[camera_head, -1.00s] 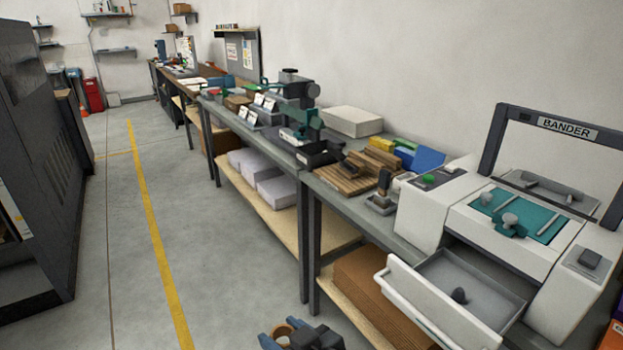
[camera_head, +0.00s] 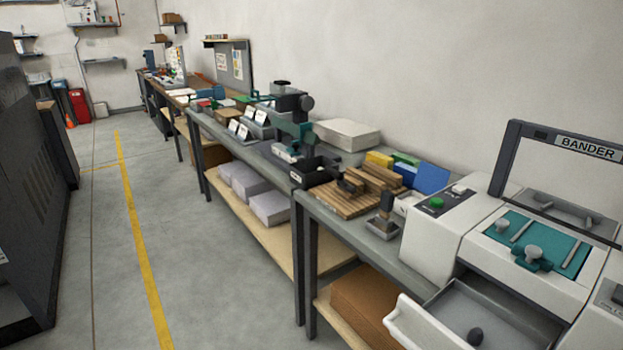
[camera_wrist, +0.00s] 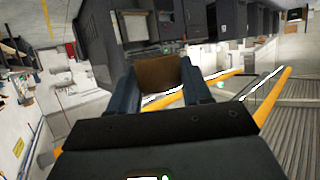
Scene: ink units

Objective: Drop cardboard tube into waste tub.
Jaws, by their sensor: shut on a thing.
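In the wrist view my gripper (camera_wrist: 160,80) is shut on the brown cardboard tube (camera_wrist: 157,71), which sits between its two blue-grey fingers. The tube is off the floor and only its brown side shows. My gripper and the tube are outside the head view. I cannot pick out a waste tub for certain. At the far end of the aisle in the head view stand a red bin (camera_head: 79,105) and a dark bin with a blue top (camera_head: 61,100); whether either is the tub I cannot tell.
A long workbench (camera_head: 345,222) with tools and boxes runs along the right wall. The bander (camera_head: 520,235) stands at its near end, its grey tray (camera_head: 500,315) jutting out. A dark cabinet (camera_head: 25,190) lines the left. The aisle floor (camera_head: 210,270) between is clear.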

